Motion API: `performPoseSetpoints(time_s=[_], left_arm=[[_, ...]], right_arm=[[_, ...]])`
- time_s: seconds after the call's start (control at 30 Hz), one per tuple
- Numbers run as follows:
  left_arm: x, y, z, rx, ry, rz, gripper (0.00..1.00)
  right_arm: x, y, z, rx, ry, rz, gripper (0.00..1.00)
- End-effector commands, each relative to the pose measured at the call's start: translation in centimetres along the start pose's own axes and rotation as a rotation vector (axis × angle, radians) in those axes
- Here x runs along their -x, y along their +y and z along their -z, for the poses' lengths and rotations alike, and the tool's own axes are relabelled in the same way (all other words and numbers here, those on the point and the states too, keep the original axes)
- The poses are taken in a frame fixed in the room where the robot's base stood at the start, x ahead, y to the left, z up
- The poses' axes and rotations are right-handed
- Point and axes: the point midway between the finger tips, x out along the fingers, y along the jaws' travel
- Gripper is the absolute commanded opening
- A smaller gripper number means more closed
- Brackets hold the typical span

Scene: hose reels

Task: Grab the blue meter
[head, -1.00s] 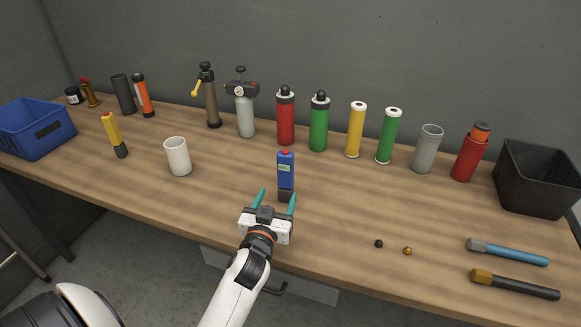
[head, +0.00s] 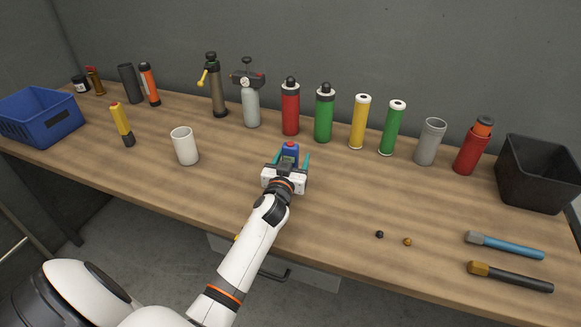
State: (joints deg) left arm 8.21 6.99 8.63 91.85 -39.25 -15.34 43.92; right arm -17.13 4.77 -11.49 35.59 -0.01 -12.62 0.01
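The blue meter (head: 290,150) has a red button on top and stands upright near the middle of the workbench. My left gripper (head: 291,160) is at the meter, with one teal finger on each side of it. The fingers are open, and small gaps seem to show between them and the meter. The gripper body hides the meter's lower part and base. My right gripper is not in view.
A white cup (head: 185,146) and a yellow meter (head: 122,124) stand to the left. Red (head: 290,110) and green (head: 324,115) bottles stand behind. A black bin (head: 538,176) is at the far right.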

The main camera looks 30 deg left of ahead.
Motion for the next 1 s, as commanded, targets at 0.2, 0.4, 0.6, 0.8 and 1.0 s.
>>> performPoseSetpoints(time_s=[0.2, 0.4, 0.6, 0.8, 1.0], left_arm=[[-0.1, 0.0, 0.0, 0.0, 0.0, 0.0, 0.64], [-0.1, 0.0, 0.1, 0.0, 0.001, 0.0, 0.33], [-0.1, 0.0, 0.0, 0.0, 0.0, 0.0, 0.13], [-0.1, 0.0, -0.5, 0.0, -0.001, 0.0, 0.13], [-0.1, 0.0, -4.0, -0.002, -0.006, 0.001, 0.13]], right_arm=[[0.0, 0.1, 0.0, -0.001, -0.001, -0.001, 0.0], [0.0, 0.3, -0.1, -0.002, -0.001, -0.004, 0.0], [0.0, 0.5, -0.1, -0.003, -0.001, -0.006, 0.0], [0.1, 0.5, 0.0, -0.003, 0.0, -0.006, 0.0], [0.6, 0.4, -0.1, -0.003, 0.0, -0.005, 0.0]])
